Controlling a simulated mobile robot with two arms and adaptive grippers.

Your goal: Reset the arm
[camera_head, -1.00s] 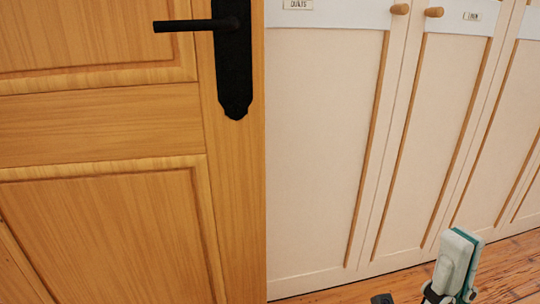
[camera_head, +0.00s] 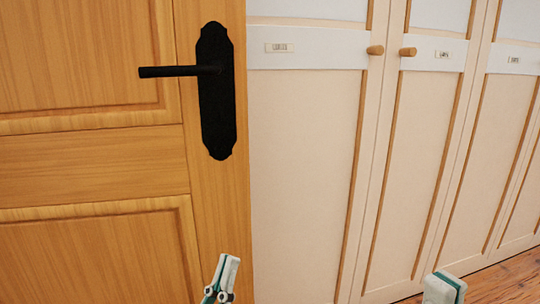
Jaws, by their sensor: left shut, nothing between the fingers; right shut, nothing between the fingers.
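My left gripper (camera_head: 225,271) rises from the bottom edge, in front of the right side of a wooden door (camera_head: 95,170). It is shut with nothing in it. My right gripper (camera_head: 445,285) shows only its tip at the bottom right, in front of the pale wardrobe and the floor. It is also shut and empty. Both grippers are pale grey with teal edges. The rest of both arms is below the frame.
The door has a black lever handle (camera_head: 180,71) on a black plate. Behind it stands a white wardrobe (camera_head: 300,180) with wooden trim, round knobs (camera_head: 375,50) and small labels. A strip of plank floor (camera_head: 500,283) shows at the bottom right.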

